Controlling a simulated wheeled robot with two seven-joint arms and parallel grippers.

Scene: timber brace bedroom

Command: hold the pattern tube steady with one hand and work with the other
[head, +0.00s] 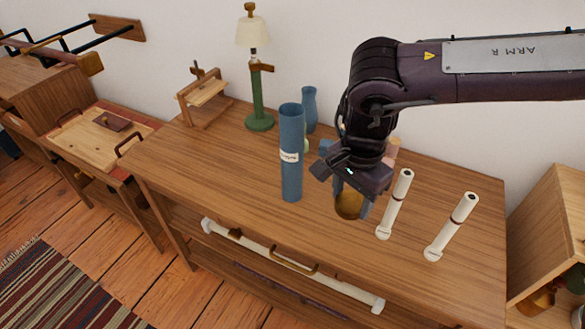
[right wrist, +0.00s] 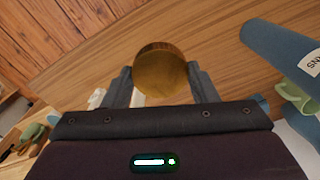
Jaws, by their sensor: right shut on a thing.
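The pattern tube (head: 291,178) is a tall blue cylinder with a white label, upright on the wooden dresser top (head: 225,165). In the right wrist view its blue side and part of the label show at the right edge (right wrist: 285,52). My right gripper (head: 349,200) is just right of the tube and apart from it. It is shut on a round brass-coloured thing (right wrist: 160,72), held between the two fingers above the dresser's front part. How high it is above the top I cannot tell. My left gripper is in neither view.
Behind are a blue vase (head: 310,108), a green lamp (head: 257,95) and a small wooden stand (head: 204,100).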

